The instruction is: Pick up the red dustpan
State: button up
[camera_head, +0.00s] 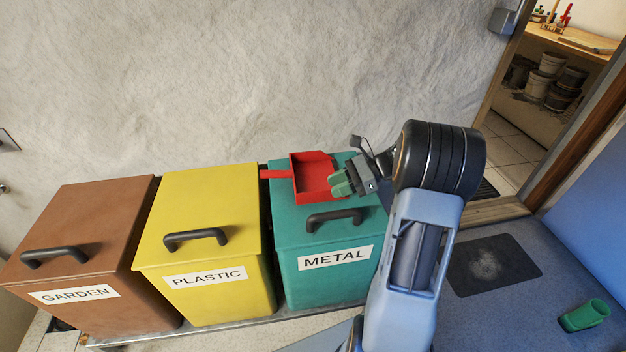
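The red dustpan (318,171) lies on the lid of the teal bin labelled METAL (292,239). Its handle points left, toward the yellow bin, and its open pan is on the right. My gripper (341,184), with green fingertips, is over the right part of the same lid, close to the dustpan's right edge. I cannot tell whether the fingertips touch the pan or hover above it. The gap between the fingers is not clear from this angle. My arm comes in from the lower right and covers the right side of the teal bin.
A yellow bin labelled PLASTIC (204,215) and a brown bin labelled GARDEN (80,235) stand to the left, with dark lid handles. A rough white wall is behind. At right are a dark mat (493,269), a green cup-like object (585,315) on the floor and an open doorway.

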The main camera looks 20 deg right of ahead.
aim_at(324, 191)
jog(key=x, duration=0.4)
jog(key=shift+a+f+b, duration=0.1)
jog(key=shift+b, duration=0.25)
grip_shut()
